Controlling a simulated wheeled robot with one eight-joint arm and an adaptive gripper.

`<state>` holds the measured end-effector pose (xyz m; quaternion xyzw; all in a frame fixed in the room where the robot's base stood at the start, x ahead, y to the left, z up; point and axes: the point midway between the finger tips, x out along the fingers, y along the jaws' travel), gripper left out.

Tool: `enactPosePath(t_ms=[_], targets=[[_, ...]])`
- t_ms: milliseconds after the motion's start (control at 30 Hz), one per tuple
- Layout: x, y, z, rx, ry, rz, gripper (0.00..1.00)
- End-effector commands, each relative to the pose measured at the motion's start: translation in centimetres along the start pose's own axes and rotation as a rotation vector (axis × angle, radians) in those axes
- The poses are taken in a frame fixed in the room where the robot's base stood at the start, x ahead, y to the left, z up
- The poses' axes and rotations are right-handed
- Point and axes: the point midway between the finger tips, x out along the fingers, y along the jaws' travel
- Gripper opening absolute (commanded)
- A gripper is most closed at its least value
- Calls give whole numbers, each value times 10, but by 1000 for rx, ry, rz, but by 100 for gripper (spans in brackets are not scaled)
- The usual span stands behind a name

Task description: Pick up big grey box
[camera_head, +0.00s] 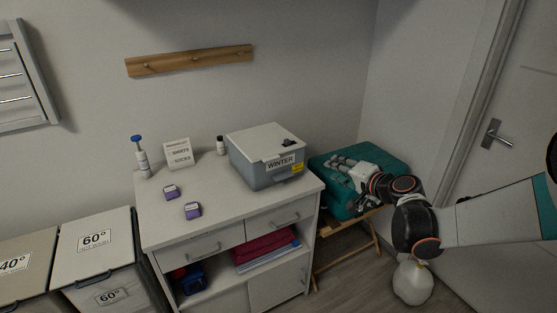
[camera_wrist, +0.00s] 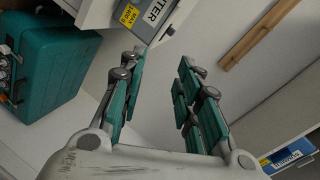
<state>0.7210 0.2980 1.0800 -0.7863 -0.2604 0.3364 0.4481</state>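The big grey box (camera_head: 262,172) has a light lid and a "WINTER" label with a yellow tag. It sits on the right part of the white cabinet's top, near the wall. In the wrist view part of the grey box (camera_wrist: 143,22) shows at the top edge, beyond my fingertips; the rest is cut off. My gripper (camera_head: 338,165) is to the right of the box, in front of the teal case, and apart from the box. In the wrist view my gripper (camera_wrist: 160,66) has its two teal-padded fingers spread with nothing between them.
The white cabinet (camera_head: 223,205) also holds two purple boxes (camera_head: 182,200), a pump bottle (camera_head: 142,162), a sign (camera_head: 178,154) and a small bottle (camera_head: 221,146). A teal case (camera_head: 345,200) stands on a wooden stand at right. A peg rail (camera_head: 190,60) is on the wall.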

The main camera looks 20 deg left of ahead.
Motion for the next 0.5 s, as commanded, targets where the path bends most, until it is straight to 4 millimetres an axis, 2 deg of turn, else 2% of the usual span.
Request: enactPosePath(t_ms=[33,200,400,500], targets=[[19,9,5,28,1,-29,31],[70,37,22,142,10,-128,31],[116,77,50,273,17,-227,31],[130,94,63,325,20,-262,31]])
